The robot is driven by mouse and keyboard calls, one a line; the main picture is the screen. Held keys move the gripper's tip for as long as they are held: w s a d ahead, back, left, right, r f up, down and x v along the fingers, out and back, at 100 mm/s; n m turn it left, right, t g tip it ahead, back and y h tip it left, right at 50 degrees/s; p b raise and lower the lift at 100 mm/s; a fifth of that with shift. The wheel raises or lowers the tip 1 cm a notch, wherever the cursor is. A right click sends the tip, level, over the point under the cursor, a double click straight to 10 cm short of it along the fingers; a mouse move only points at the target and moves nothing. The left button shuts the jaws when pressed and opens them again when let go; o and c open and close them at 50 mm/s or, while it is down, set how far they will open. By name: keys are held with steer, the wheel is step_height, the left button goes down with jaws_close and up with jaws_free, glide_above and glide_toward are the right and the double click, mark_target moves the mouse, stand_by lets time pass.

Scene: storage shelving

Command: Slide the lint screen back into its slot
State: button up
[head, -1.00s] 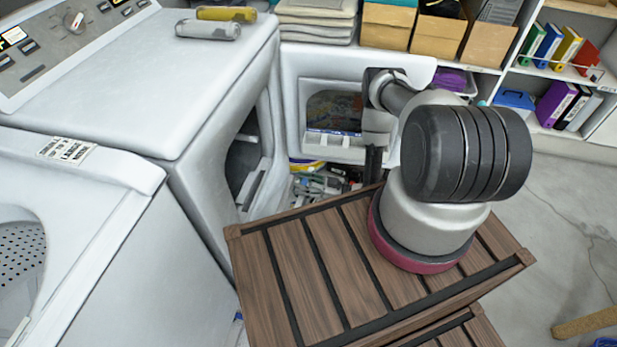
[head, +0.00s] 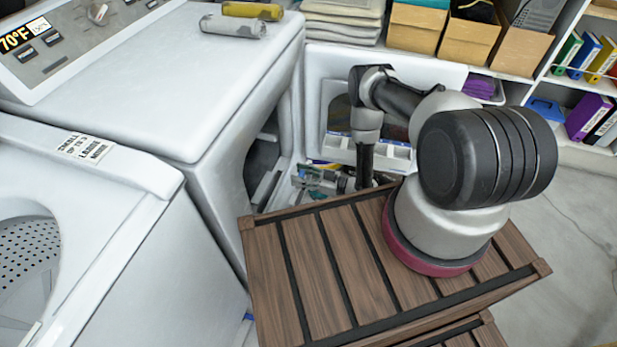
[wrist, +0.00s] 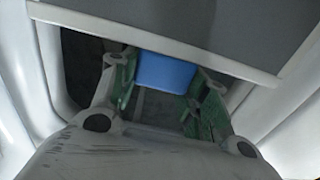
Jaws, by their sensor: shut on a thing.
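My gripper (wrist: 160,88) has its green fingers shut on a blue block-shaped part, which I take to be the handle of the lint screen (wrist: 166,71). A flat grey panel with a pale lower edge lies just above it; whether it belongs to the screen is unclear. The slot cannot be made out. In the head view my gripper (head: 318,178) is low in front of the dryer (head: 228,75), pointing left toward its dark door opening (head: 264,158). The screen cannot be made out in that view.
The open dryer door (head: 400,78) stands to the right of the opening, behind my arm. A washer (head: 85,225) stands at left. Two rolls, one yellow (head: 252,11) and one grey (head: 232,26), lie on the dryer top. Boxes and binders fill the shelves behind; floor at right is clear.

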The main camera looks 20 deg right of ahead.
steer(key=f+x, duration=0.3)
steer(key=x, duration=1)
steer(key=shift+w+a, duration=0.2)
steer(key=shift+a, duration=0.15)
stand_by(0.4)
steer(key=o, duration=1.4)
steer(key=shift+o, duration=0.2)
steer(key=shift+s+d, duration=0.1)
steer(key=v, duration=1.1)
steer(key=shift+s+d, duration=0.2)
steer(key=shift+d, duration=0.15)
